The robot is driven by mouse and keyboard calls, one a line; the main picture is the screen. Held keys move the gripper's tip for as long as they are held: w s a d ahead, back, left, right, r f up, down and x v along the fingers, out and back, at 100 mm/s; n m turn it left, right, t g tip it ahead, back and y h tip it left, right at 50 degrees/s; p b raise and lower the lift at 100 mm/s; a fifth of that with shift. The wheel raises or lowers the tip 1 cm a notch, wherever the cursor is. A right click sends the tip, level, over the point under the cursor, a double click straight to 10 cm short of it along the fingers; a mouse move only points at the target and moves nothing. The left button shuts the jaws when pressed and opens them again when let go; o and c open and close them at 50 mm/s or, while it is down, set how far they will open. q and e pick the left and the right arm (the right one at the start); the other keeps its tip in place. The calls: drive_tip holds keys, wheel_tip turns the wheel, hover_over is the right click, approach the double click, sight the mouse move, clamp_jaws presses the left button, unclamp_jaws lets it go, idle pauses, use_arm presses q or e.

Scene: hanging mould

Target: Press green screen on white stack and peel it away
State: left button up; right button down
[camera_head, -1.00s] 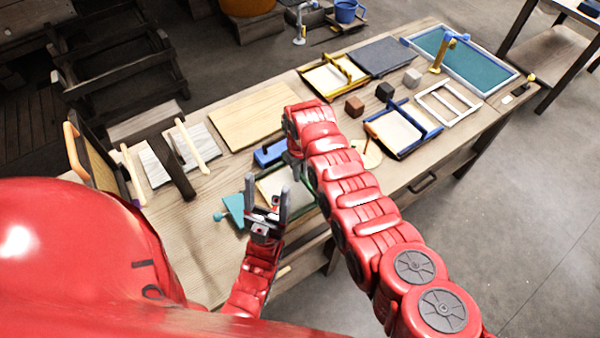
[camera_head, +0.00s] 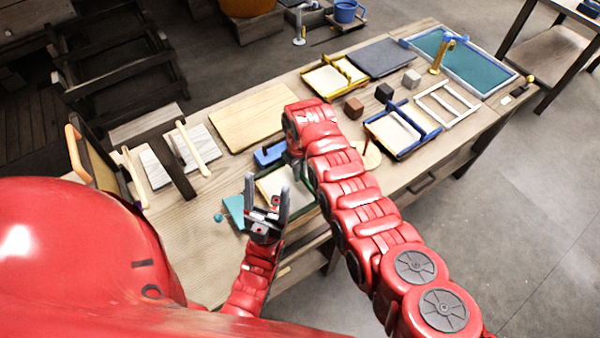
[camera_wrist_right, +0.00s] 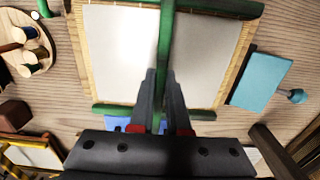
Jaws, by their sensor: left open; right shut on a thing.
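The green screen (camera_wrist_right: 164,45) shows in the right wrist view as green bars around pale sheet panels with woven tan edges. My right gripper (camera_wrist_right: 160,76) is shut on its middle green bar. In the head view my right arm hides most of the screen; a pale part (camera_head: 268,186) shows behind my left gripper. My left gripper (camera_head: 266,190) is open and empty, fingers up, in front of the screen. Pale panels (camera_head: 158,168) lie at the table's left. I cannot tell which thing is the white stack, or whether the screen touches what is under it.
A teal piece (camera_head: 234,210) lies left of my left gripper; a blue block (camera_head: 270,153) lies behind the screen. A wooden board (camera_head: 252,116), yellow frame (camera_head: 318,82), blue frame (camera_head: 414,145) and small cubes (camera_head: 384,92) stand farther back. A dark bar (camera_head: 176,176) lies at the left.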

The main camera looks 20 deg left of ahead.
drive_tip(key=shift+w+r+p, duration=0.1)
drive_tip(key=shift+r+p, duration=0.55)
drive_tip(key=shift+r, duration=0.55)
wheel_tip(320, 180, up, 5)
drive_tip(key=shift+f+p, duration=0.2)
drive_tip(key=shift+p, duration=0.8)
drive_tip(key=shift+r, duration=0.55)
